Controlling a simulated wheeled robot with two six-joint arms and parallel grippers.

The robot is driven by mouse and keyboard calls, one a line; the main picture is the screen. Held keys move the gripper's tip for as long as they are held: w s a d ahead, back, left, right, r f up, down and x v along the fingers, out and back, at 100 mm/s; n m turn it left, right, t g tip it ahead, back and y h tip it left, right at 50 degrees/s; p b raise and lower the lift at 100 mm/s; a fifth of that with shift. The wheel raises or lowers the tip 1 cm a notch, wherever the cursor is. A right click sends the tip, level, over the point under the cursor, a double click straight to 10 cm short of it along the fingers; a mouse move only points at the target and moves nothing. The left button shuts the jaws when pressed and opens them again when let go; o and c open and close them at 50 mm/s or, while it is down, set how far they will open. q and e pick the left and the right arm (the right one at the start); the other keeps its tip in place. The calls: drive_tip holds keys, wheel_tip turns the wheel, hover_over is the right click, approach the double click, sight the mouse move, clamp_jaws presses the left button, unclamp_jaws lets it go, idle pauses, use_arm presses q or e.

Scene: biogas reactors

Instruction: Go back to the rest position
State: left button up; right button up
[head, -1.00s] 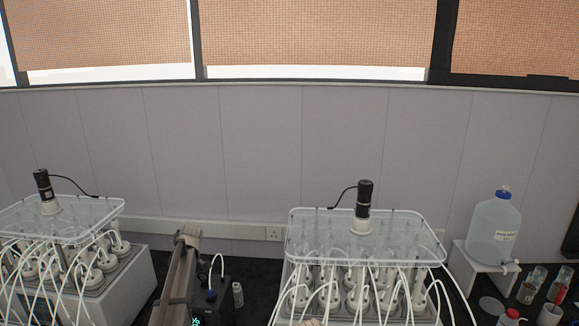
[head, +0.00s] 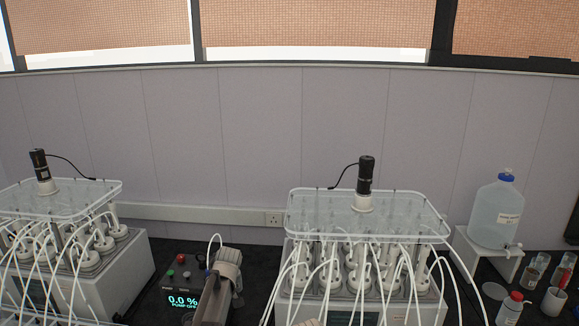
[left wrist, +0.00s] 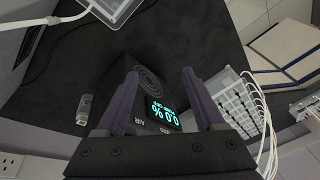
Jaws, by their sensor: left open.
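My right gripper is not in view.
A reactor unit with white tubes (head: 365,250) stands right of the arm, and another (head: 70,230) to its left. A water bottle (head: 496,215) sits on a white stand at the right. A red-capped bottle (head: 510,308) and several cups are near it. A small vial (left wrist: 83,105) lies by the pump box.

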use_arm(q)
drive_tip(key=s+d+f+m+b, duration=0.4)
drive_tip(key=s+d, duration=0.1)
drive_tip(key=s, duration=0.3)
drive_tip(key=s+d+f+m+h+b, duration=0.1)
drive_tip(key=s+d+f+m+b, duration=0.3)
drive_tip(key=s, duration=0.5)
drive_tip(key=s+d+f+m+h+b, duration=0.1)
drive_tip(key=s+d+f+m+b, duration=0.2)
drive_tip(key=s+d+f+m, duration=0.2)
drive_tip(key=s+d+f, duration=0.1)
drive_tip(key=s+d, duration=0.1)
drive_tip(key=s, duration=0.1)
drive_tip(key=shift+s+d+g+b, duration=0.2)
drive_tip(key=shift+g+b, duration=0.1)
drive_tip(key=shift+b, duration=0.1)
drive_tip(key=shift+f, duration=0.1)
